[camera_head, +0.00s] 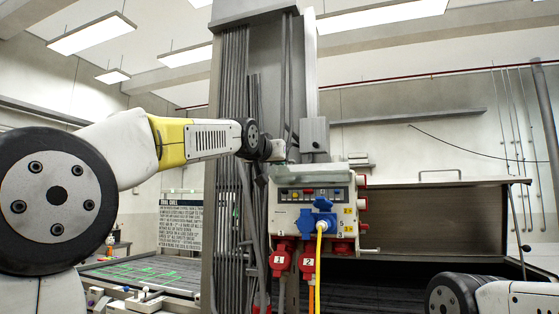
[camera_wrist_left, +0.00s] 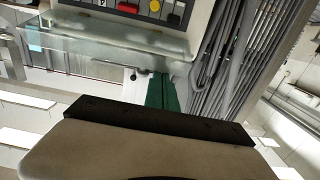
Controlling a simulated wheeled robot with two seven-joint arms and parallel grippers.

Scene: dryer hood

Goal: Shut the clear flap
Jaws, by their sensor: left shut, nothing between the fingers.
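The clear flap (camera_wrist_left: 112,42) is a translucent sheet in the left wrist view, standing out from the box beside a row of coloured switches (camera_wrist_left: 140,10). It appears open, with the switches uncovered. My left gripper (camera_head: 276,151) is shut and empty at the box's upper left corner; contact with the flap cannot be told. My right gripper is outside the views.
A blue plug with a yellow cable (camera_head: 320,228) and red sockets (camera_head: 282,259) project from the box. Grey pipes (camera_head: 233,130) run up the column left of it. A metal hood (camera_head: 440,215) stands at the right. A printed sign (camera_head: 181,220) is at the left.

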